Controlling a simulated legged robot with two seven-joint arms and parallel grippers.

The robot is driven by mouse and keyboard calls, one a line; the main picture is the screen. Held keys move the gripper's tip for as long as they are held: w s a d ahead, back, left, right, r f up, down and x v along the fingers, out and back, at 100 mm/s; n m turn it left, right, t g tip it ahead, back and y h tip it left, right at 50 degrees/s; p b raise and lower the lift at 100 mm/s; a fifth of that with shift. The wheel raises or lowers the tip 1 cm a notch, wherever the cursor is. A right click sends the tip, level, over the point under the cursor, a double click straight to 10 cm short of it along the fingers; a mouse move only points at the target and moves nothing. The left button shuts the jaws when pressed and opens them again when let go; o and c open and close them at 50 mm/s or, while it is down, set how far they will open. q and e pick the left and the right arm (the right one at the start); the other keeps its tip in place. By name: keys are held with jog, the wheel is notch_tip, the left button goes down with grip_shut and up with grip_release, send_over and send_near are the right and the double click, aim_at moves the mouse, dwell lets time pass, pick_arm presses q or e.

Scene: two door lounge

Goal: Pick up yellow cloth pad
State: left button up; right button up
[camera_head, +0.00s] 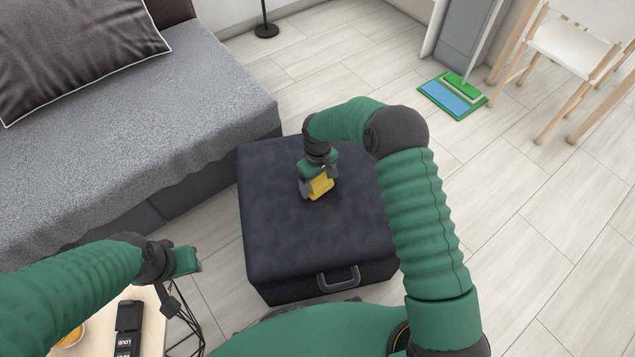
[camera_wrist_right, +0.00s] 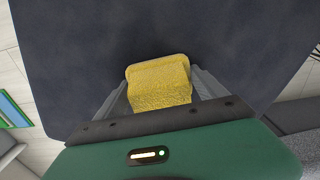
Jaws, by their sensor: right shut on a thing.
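The yellow cloth pad (camera_head: 320,187) is between the fingers of my right gripper (camera_head: 318,190), over the dark ottoman (camera_head: 290,240). In the right wrist view the pad (camera_wrist_right: 160,82) sits between both fingers (camera_wrist_right: 160,92), which are shut on it. I cannot tell whether the pad touches the ottoman top or is just above it. My left gripper (camera_head: 190,262) is at the lower left, beside a small wooden table; its fingers are not clear enough to tell their state.
A grey sofa (camera_head: 150,130) with a dark cushion stands at the left. The wooden table (camera_head: 152,325) at lower left holds a black object (camera_head: 128,328). The right floor is clear.

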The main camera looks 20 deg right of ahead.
jog(key=shift+r+p, duration=0.35)
jog(key=shift+r, duration=0.2)
jog(key=r+p, duration=0.1)
jog(key=a+r+p, duration=0.1)
jog(key=r, duration=0.1)
jog(key=shift+s, duration=0.15)
jog(key=s+a+p, duration=0.1)
jog(key=a, duration=0.3)
jog(key=s+a+p, duration=0.1)
jog(key=s+a, duration=0.1)
jog(key=a, duration=0.3)
jog(key=s+a+r+p, duration=0.1)
jog(key=a, duration=0.3)
jog(key=shift+s+a, duration=0.45)
jog(key=shift+a, duration=0.15)
